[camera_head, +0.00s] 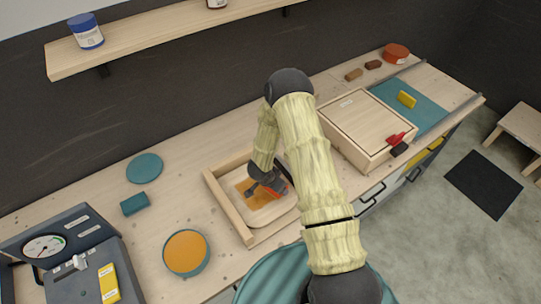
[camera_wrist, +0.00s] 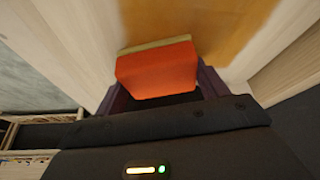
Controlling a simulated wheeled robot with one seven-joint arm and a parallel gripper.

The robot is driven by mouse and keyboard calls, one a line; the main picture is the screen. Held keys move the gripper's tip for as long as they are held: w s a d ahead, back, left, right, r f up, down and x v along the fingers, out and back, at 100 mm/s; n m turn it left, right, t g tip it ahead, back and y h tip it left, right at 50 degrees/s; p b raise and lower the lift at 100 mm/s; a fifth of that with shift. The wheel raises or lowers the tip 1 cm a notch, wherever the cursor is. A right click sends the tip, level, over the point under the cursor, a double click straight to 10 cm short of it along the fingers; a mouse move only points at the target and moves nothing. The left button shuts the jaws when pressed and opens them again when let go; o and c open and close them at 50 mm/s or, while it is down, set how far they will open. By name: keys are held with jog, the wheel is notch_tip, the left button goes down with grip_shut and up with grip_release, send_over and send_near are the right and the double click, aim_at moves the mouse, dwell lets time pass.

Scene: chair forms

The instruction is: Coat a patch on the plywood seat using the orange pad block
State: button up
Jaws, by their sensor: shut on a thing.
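My gripper (camera_wrist: 157,95) is shut on the orange pad block (camera_wrist: 157,68), which fills the space between the jaws in the wrist view. The block's pale yellowish far edge lies at or just above the plywood seat (camera_wrist: 90,45); I cannot tell whether it touches. An orange-brown coated patch (camera_wrist: 205,25) shows on the seat beyond the block. In the head view the seat (camera_head: 280,212) lies in a wooden frame, with the patch (camera_head: 255,192) partly hidden by my gripper (camera_head: 264,187). A round teal dish of orange liquid (camera_head: 186,252) stands left of the frame.
The wooden frame (camera_head: 228,207) has raised edges around the seat. A lidded wooden box (camera_head: 365,125) stands to the right, with a red-handled tool (camera_head: 396,138) at its corner. A teal disc (camera_head: 145,168), a teal block (camera_head: 134,203) and a gauge machine (camera_head: 75,265) are left. A shelf (camera_head: 150,40) hangs above.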

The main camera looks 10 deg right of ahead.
jog(key=shift+w+d, duration=0.25)
jog(key=shift+d, duration=0.55)
jog(key=shift+w+d+r, duration=0.15)
jog(key=shift+d, duration=0.15)
jog(key=shift+w+r+p, duration=0.15)
jog(key=shift+r+p, duration=0.5)
jog(key=shift+r, duration=0.15)
jog(key=shift+s+a+r+p, duration=0.1)
jog(key=shift+s+r+p, duration=0.1)
jog(key=shift+r+p, duration=2.4)
jog(key=shift+r, duration=0.5)
jog(key=shift+f, duration=0.15)
